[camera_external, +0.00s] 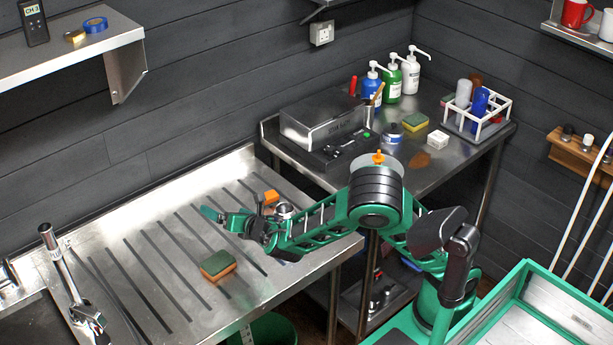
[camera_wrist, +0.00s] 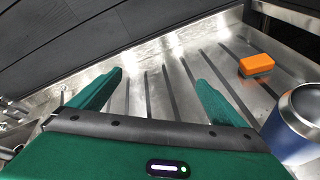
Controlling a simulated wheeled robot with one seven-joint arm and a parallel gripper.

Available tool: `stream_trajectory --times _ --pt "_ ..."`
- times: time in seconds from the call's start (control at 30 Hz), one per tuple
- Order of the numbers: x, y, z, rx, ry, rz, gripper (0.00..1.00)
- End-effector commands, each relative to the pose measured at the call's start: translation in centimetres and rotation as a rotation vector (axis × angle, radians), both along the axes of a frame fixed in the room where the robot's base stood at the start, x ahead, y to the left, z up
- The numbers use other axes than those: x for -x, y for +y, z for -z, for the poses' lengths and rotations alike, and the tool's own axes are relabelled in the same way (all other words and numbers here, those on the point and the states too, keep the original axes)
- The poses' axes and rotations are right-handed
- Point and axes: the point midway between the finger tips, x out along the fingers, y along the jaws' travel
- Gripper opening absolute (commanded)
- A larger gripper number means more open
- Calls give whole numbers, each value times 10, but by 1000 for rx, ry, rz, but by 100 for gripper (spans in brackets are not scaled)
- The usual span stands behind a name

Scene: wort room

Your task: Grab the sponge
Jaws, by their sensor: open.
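A sponge (camera_external: 218,265) with a dark green top and orange side lies on the grooved steel drainboard, below and apart from my gripper in the external view. An orange block (camera_external: 271,197) lies on the drainboard behind my gripper. In the wrist view, an orange block with a dark underside (camera_wrist: 257,65) lies at the right, outside the jaws; it looks like the same one. A yellow and green sponge (camera_external: 415,122) lies on the back table. My gripper (camera_external: 222,217) is open and empty above the drainboard; its two green fingers also show in the wrist view (camera_wrist: 160,82).
A blue cup with a steel rim (camera_wrist: 292,135) stands close at the right in the wrist view. A tap (camera_external: 62,265) stands left of the drainboard (camera_external: 150,210). Pump bottles (camera_external: 392,80) and a white rack (camera_external: 478,115) stand on the back table.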

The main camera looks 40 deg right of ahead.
Motion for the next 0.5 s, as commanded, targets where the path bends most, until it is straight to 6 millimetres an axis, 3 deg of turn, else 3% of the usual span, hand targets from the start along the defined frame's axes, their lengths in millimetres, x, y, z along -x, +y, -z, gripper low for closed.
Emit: stream_trajectory --times 0.03,0.1,0.3,0.5 --pt "22 18 10 54 14 -41 96" --pt "48 36 21 130 26 -91 96" --pt "118 71 45 332 40 -216 96" --pt "158 84 55 455 35 -288 96"
